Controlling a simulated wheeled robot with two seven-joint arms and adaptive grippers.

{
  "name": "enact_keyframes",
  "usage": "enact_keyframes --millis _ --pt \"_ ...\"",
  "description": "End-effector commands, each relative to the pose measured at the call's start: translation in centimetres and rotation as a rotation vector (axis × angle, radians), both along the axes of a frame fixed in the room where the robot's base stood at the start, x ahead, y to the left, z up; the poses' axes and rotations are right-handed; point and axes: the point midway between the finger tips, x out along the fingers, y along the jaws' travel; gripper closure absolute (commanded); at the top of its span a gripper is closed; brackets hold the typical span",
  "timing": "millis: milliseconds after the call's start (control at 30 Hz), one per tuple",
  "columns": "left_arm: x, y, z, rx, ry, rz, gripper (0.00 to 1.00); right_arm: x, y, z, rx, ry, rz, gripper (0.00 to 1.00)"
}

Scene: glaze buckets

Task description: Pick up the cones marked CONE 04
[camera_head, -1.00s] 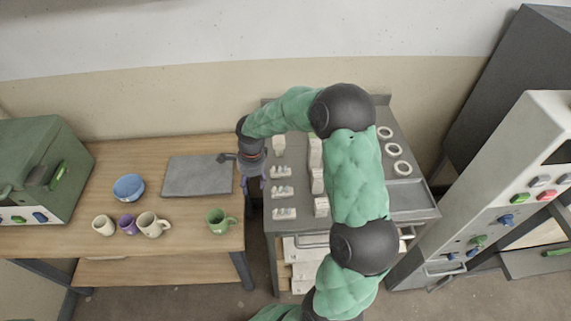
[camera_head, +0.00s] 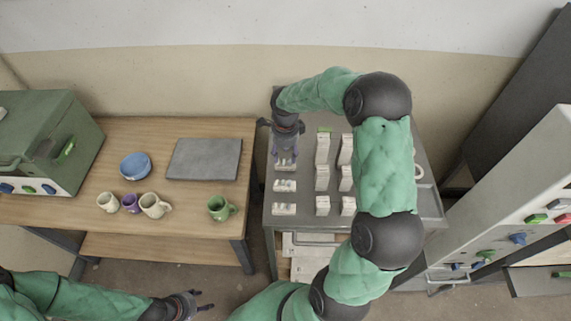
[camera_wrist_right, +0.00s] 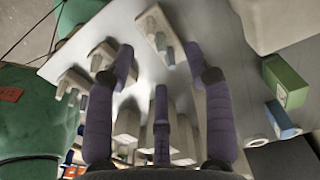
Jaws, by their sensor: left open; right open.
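Small pale stands holding little cones form a column on the left of the grey cart; the middle stand (camera_head: 284,185) and the front stand (camera_head: 283,209) show clearly. The back stand (camera_head: 285,168) is partly covered by my right gripper (camera_head: 285,158), which is open and above it. In the right wrist view, a cone stand (camera_wrist_right: 152,25) lies ahead of the spread purple fingers, with another stand (camera_wrist_right: 101,55) to the left. No cone shows between the fingers. Markings are too small to read. My left gripper (camera_head: 195,302) is open and empty at the bottom, away from the cart.
Upright pale blocks (camera_head: 322,178) stand in columns right of the stands. A green box (camera_wrist_right: 286,83) shows in the right wrist view. The wooden table (camera_head: 190,125) holds a blue bowl (camera_head: 135,166), several cups and a grey slab (camera_head: 204,159). My right arm hides the cart's right part.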

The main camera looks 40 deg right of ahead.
Motion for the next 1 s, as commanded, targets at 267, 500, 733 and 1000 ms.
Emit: enact_keyframes --millis 267,500,733,1000 --pt "0.0 0.0 -0.4 0.000 0.000 0.000 0.46 -0.2 0.1 -3.6 0.001 0.002 0.000 0.47" --pt "0.0 0.0 -0.4 0.000 0.000 0.000 0.46 -0.1 0.1 -3.8 0.000 0.000 0.000 0.47" --pt "0.0 0.0 -0.4 0.000 0.000 0.000 0.46 -0.1 0.1 -3.8 0.001 0.001 0.000 0.98" --pt "0.0 0.0 -0.4 0.000 0.000 0.000 0.46 -0.1 0.1 -3.8 0.000 0.000 0.000 1.00"
